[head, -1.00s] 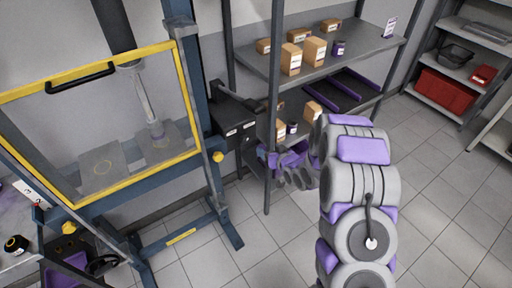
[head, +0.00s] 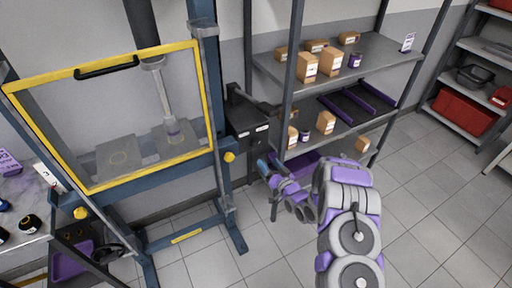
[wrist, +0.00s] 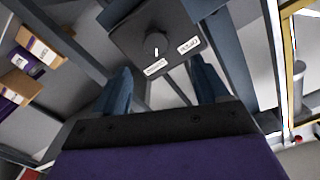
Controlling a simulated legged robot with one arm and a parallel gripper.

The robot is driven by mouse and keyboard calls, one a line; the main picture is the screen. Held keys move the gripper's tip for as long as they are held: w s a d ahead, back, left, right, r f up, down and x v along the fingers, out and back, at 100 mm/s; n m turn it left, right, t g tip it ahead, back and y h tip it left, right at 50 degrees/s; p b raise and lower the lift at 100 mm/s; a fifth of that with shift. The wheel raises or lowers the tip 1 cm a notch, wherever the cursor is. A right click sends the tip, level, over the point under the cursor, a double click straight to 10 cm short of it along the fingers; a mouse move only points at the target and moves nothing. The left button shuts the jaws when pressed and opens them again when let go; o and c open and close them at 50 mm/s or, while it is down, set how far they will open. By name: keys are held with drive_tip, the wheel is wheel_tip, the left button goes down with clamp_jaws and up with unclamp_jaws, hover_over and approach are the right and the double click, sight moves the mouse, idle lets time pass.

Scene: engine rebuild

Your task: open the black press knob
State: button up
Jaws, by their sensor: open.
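The black press knob (wrist: 155,43) is a round dial with a white mark. The box also shows beside the blue press frame in the head view (head: 243,120), where I cannot make out the knob. My gripper (wrist: 163,84) is open and empty, its two blue fingers apart and pointing toward the box. The knob lies beyond the fingertips, slightly left of midway between them. In the head view my gripper (head: 267,166) is below and right of the box, near the shelf post.
The press (head: 188,152) has a yellow-framed guard (head: 100,190). A grey shelf (head: 385,62) with cardboard boxes (head: 331,62) stands right of the control box, its upright post close to my arm. A bench (head: 25,195) is at left. The tiled floor (head: 440,200) at right is clear.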

approach(258, 145)
drive_tip(key=d+x, duration=0.1)
drive_tip(key=x, duration=0.4)
drive_tip(key=a+b+x, duration=0.1)
drive_tip(key=x, duration=0.1)
drive_tip(key=s+x, duration=0.1)
drive_tip(key=x, duration=0.2)
drive_tip(key=shift+a+b, duration=0.15)
drive_tip(key=shift+b, duration=0.25)
drive_tip(key=shift+w+d+r, duration=0.15)
drive_tip(key=shift+w+d, duration=0.1)
drive_tip(key=shift+d, duration=0.35)
drive_tip(key=shift+a, duration=0.55)
drive_tip(key=c, duration=0.5)
drive_tip(key=shift+d, duration=0.2)
drive_tip(key=c, duration=0.6)
drive_tip(key=shift+o, duration=0.2)
